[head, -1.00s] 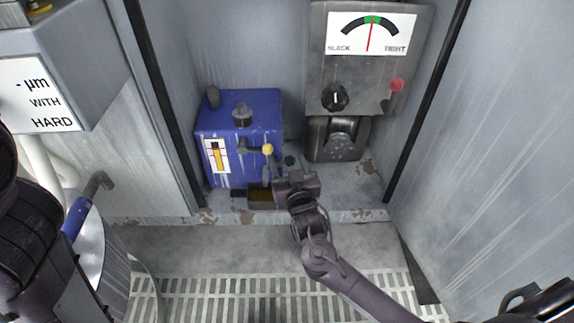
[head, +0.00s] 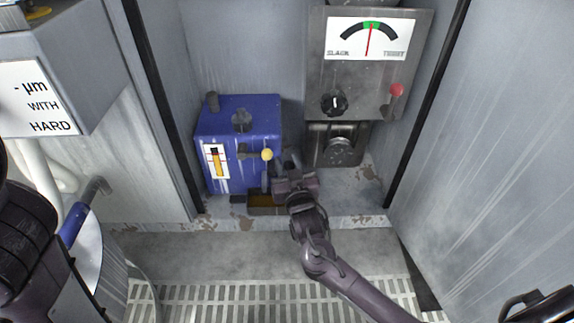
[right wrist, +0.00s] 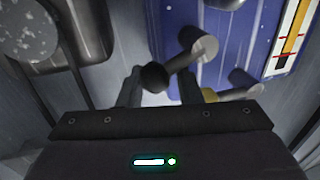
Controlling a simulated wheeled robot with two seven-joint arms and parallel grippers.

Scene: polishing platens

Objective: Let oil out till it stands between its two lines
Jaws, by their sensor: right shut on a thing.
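The blue oil box (head: 258,125) stands in the recess. On its front is a white sight gauge (head: 216,162) with an amber column; the gauge also shows upside down in the right wrist view (right wrist: 291,38). There the column seems to end between two red marks, but its exact level is hard to read. A lever with a yellow ball (head: 267,154) sticks out of the box. My right gripper (head: 291,174) is shut on the dark ball of a second lever (right wrist: 155,77), low at the box's right side. My left gripper is out of view.
An open tray (head: 266,209) with brown liquid sits below the levers. A grey panel (head: 318,75) with a dial, black knob (head: 334,103) and red ball (head: 396,90) stands at the right. Recess walls close both sides.

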